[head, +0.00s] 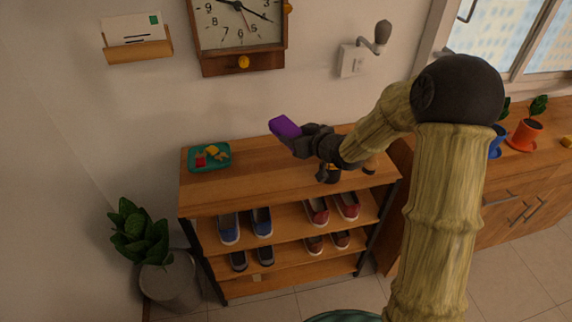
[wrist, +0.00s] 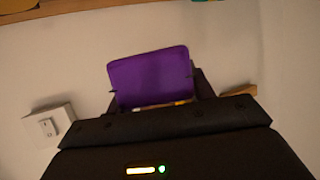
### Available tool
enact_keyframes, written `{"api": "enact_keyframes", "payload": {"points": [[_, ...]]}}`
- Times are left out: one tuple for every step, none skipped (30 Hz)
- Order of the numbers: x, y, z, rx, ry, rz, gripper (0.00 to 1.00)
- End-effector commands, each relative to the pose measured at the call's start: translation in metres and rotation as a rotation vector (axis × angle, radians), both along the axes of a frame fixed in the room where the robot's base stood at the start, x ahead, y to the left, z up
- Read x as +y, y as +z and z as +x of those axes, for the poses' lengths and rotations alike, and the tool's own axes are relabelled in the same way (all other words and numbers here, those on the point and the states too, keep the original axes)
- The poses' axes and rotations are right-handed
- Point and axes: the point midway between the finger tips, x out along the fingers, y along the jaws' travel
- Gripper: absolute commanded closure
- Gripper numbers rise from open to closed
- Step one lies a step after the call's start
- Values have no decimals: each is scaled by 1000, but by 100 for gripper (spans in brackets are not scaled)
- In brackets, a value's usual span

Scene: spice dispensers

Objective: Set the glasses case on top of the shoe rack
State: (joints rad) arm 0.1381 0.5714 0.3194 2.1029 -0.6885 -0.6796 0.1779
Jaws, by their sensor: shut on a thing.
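The glasses case is a purple box (head: 286,127) in the head view, held at the end of my arm. It also fills the middle of the wrist view as a purple panel (wrist: 151,77). My gripper (head: 297,137) is shut on it, and the case appears to be above the shoe rack's top. The shoe rack (head: 240,191) is wooden with dark legs, and its lower shelves hold several shoes. My dark gripper body hides part of the case and part of the rack top behind it.
A teal tray (head: 194,166) with small items sits at the rack top's left. A dark object (head: 328,174) stands near its middle, partly hidden by my arm. The top between them looks clear. A clock (head: 239,27) and a letter holder (head: 138,51) hang on the wall.

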Motion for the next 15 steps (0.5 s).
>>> {"api": "enact_keyframes", "payload": {"points": [[-1, -10, 0, -1, -1, 0, 72], [0, -13, 0, -1, -1, 0, 72], [0, -18, 0, 0, -1, 0, 72], [0, -22, 0, -1, 0, 1, 72], [0, -25, 0, -1, 0, 1, 72], [0, -30, 0, -1, 0, 1, 72], [0, -35, 0, 0, 1, 0, 72], [1, -39, 0, -1, 1, 1, 72], [1, -42, 0, -1, 1, 0, 72], [1, -46, 0, -1, 2, 0, 72], [1, -48, 0, -1, 2, 0, 72], [2, -50, 0, -1, 2, 0, 72], [2, -50, 0, -1, 2, 0, 72], [2, -50, 0, -1, 2, 0, 72], [2, -50, 0, -1, 3, 1, 72]]}}
